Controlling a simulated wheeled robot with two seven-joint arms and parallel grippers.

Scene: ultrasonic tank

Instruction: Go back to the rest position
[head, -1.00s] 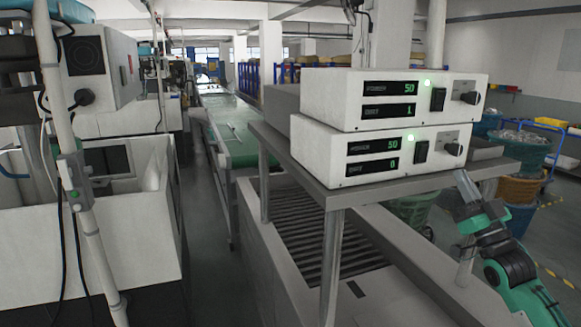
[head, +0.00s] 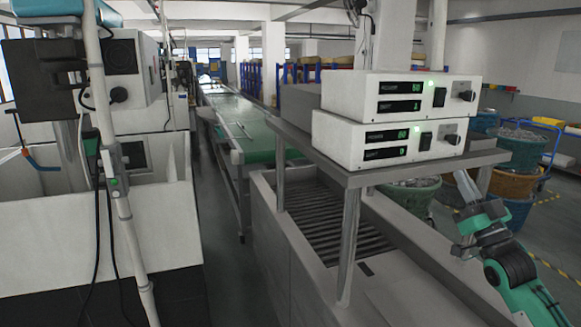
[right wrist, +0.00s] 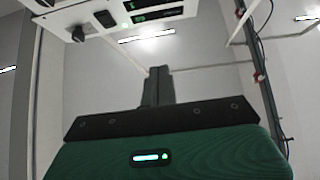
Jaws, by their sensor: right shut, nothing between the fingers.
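My right gripper (head: 464,184) points up at the right of the head view, in front of and just below the right end of the metal shelf (head: 368,180). In the right wrist view its dark fingers (right wrist: 157,86) are together with nothing between them. My green and black right arm comes in from the lower right corner. My left gripper is not in view.
Two stacked white control units (head: 398,95), with lit green displays, stand on the shelf. Baskets (head: 515,170) stand behind my right arm. A grey floor aisle (head: 215,225) runs left of the tank.

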